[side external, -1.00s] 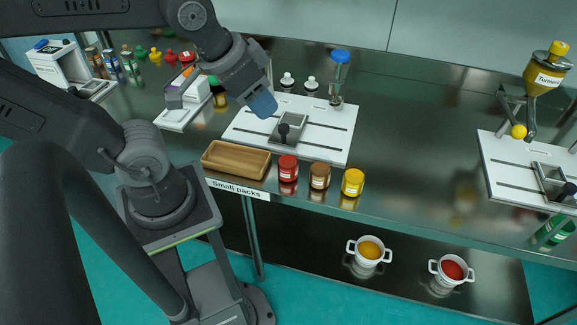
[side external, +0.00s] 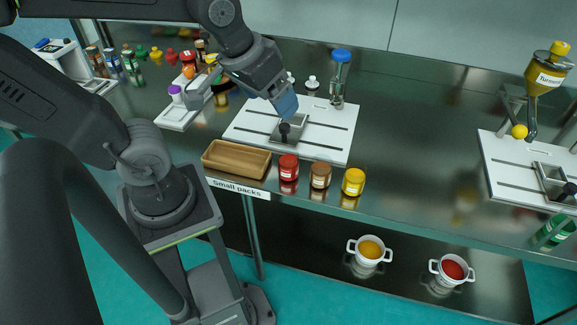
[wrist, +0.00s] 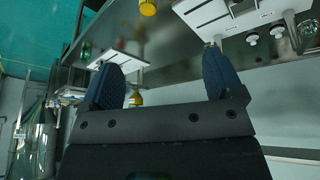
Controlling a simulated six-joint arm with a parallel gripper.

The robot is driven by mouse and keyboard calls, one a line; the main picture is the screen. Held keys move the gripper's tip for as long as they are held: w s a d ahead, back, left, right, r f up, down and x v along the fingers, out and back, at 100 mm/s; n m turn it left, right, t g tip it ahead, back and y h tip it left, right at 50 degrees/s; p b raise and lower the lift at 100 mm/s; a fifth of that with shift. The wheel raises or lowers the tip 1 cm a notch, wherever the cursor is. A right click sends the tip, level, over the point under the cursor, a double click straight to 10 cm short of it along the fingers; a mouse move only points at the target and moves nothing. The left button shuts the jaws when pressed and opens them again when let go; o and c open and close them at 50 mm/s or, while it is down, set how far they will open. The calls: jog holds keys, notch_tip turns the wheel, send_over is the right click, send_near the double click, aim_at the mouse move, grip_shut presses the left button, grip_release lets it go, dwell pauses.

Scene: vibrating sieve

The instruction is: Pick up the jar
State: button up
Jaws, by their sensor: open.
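Three lidded jars stand in a row at the front edge of the steel counter in the side view: a red jar (side external: 288,168), a brown jar (side external: 320,175) and a yellow jar (side external: 353,182). A yellow jar (wrist: 148,7) also shows at the top edge of the wrist view. Which jar the task means cannot be told. My gripper (side external: 285,105) is above the white board, behind the row and apart from it. In the wrist view my gripper (wrist: 163,75) has its two blue fingers spread, with nothing held between them.
The white board (side external: 340,125) carries a metal tray with a black knob (side external: 284,129) just below my gripper. A blue-capped clear container (side external: 340,70) stands behind. A wooden tray (side external: 236,172) lies left of the jars. A yellow hopper (side external: 545,80) is at right; the counter between is clear.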

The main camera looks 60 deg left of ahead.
jog(key=w+a+f+n+g, duration=0.2)
jog(key=w+a+f+n, duration=0.35)
jog(key=n, duration=0.25)
jog(key=n+g, duration=0.3)
jog(key=n, duration=0.6)
send_near(289, 165)
jog(key=w+a+r, duration=0.2)
jog(key=a+r, duration=0.1)
jog(key=shift+s+d+f, duration=0.1)
jog(key=shift+s+f, duration=0.05)
jog(key=shift+f, duration=2.2)
jog(key=shift+s+d+f, duration=0.15)
jog(key=shift+f, duration=2.2)
jog(key=shift+s+d+f, duration=0.1)
jog(key=shift+s+f, duration=0.1)
jog(key=shift+f, duration=2.15)
jog(key=c, duration=1)
jog(key=shift+r, duration=0.1)
